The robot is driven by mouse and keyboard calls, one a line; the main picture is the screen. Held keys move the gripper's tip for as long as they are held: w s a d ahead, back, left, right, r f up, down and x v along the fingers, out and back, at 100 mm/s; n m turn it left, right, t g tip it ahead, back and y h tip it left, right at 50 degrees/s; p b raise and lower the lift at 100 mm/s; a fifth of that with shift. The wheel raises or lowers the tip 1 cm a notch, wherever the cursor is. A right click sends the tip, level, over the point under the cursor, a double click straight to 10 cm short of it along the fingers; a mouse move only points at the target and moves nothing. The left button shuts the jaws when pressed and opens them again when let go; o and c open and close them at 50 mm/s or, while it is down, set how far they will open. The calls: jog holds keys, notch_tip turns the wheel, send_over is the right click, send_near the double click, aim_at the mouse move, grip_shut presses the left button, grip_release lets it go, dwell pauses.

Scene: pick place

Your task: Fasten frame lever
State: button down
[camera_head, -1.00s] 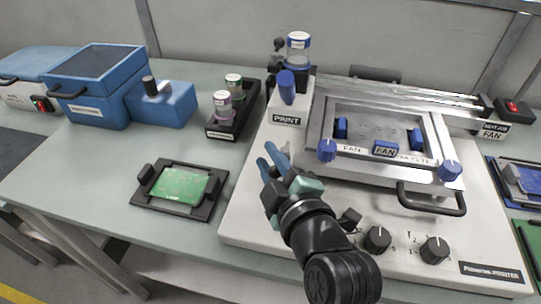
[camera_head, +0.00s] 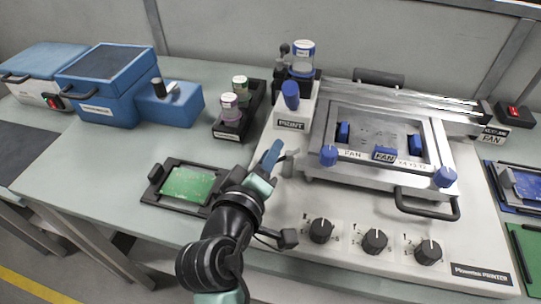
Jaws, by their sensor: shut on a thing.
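The printer (camera_head: 470,235) is a large white machine on the bench with a metal frame (camera_head: 385,172) on top. Blue knobs (camera_head: 328,156) sit at the frame's front corners, and a black handle (camera_head: 428,208) is at its front right. My gripper (camera_head: 277,160), with blue fingers, is at the left side of the printer, just left of the frame. It is shut on a small grey part (camera_head: 287,166) there, seemingly the frame lever. The fingers and wrist hide most of this part, so its angle cannot be told.
A green circuit board (camera_head: 187,184) lies in a black holder left of my wrist. A black tray (camera_head: 240,120) with small jars stands behind. A blue PRINT lever (camera_head: 290,95), a bottle (camera_head: 303,60) and dials (camera_head: 374,241) are on the printer. A blue machine (camera_head: 108,85) is at left.

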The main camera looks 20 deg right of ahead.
jog(key=m+g+h, duration=0.1)
jog(key=g, duration=0.1)
jog(key=w+m+g+h+b, duration=0.1)
jog(key=m+h, duration=0.1)
jog(key=m+g+h, duration=0.1)
jog(key=m+g, duration=0.1)
jog(key=shift+w+d+g+h+b, duration=0.25)
jog(key=shift+d+g+h+b, duration=0.05)
jog(key=shift+d, duration=0.05)
jog(key=shift+w+d+f+m+g+h+b, duration=0.1)
jog(key=shift+d+m+g+h+b, duration=0.15)
jog(key=shift+m+g, duration=0.65)
jog(key=shift+w+d+r+m+g+h+b, duration=0.15)
jog(key=shift+m+g+b, duration=0.25)
jog(key=shift+m+g, duration=0.5)
jog(key=shift+d+f+m+g+h+b, duration=0.15)
jog(key=shift+m+g+h+b, duration=0.15)
jog(key=shift+m+g, duration=0.55)
jog(key=shift+d+g, duration=0.1)
jog(key=shift+g, duration=0.25)
jog(key=c, duration=0.7)
grip_release()
jog(key=v, duration=1.3)
jog(key=shift+p, duration=0.4)
